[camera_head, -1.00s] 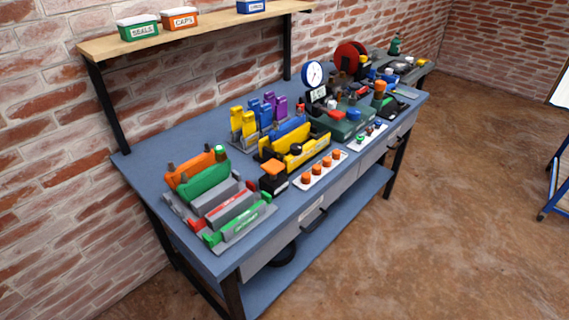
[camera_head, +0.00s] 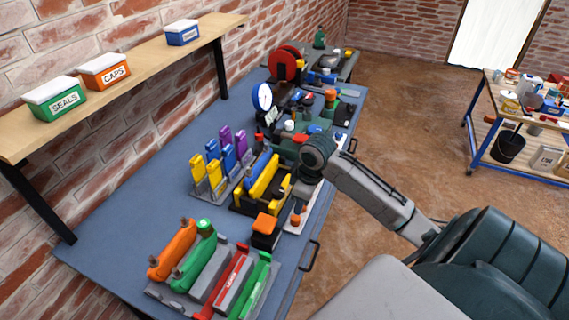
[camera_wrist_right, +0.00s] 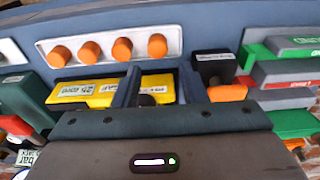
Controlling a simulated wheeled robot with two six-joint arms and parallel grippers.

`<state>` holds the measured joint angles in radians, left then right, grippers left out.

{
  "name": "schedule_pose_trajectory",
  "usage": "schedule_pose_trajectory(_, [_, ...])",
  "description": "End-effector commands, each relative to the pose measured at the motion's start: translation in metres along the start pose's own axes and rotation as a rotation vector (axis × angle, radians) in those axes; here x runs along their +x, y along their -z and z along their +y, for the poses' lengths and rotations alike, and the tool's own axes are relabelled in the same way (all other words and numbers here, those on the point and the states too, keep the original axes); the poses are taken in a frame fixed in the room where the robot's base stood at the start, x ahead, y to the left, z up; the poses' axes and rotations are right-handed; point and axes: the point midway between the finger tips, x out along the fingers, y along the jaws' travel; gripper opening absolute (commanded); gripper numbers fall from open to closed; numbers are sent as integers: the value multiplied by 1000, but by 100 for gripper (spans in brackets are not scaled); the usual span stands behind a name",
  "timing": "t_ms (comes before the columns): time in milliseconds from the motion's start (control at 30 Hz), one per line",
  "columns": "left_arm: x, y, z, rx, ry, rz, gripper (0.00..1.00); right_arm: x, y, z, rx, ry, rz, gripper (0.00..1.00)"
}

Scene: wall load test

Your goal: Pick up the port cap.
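Several orange caps (camera_wrist_right: 122,50) stand in a row on a white strip (camera_wrist_right: 170,32) in the right wrist view. Which of them is the port cap, I cannot tell. In the head view one orange cap (camera_head: 297,221) shows on the strip (camera_head: 290,229); my right arm hides the others. My right gripper (camera_wrist_right: 160,82) has its two fingers apart, with nothing held between them. Its fingertips appear beside the row, over the yellow block's (camera_wrist_right: 158,85) side. In the head view my right gripper (camera_head: 303,188) is above the bench, mostly behind its wrist. My left gripper is out of view.
The blue bench (camera_head: 140,205) holds a black block with an orange top (camera_head: 265,223), a yellow holder (camera_head: 262,190), and green (camera_head: 194,262) and orange (camera_head: 172,250) pieces close by. A shelf (camera_head: 130,65) with labelled boxes runs along the brick wall.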

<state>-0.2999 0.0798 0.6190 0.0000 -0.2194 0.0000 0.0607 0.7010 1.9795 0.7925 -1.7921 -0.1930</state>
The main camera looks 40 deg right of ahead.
Motion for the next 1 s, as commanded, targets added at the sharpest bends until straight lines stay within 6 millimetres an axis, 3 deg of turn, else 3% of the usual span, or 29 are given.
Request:
schedule_pose_trajectory(100, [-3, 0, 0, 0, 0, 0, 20, 20, 0, -1, 3, 4, 0, 39])
schedule_pose_trajectory(367, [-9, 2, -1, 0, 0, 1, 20, 41, 2, 1, 4, 2, 0, 39])
schedule_pose_trajectory(633, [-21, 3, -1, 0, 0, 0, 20, 79, 4, 3, 3, 1, 0, 39])
schedule_pose_trajectory(933, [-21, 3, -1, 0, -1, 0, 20, 87, 4, 3, 1, -1, 1, 39])
schedule_pose_trajectory(1000, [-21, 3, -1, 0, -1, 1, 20, 87, 4, 3, 1, -1, 1, 29])
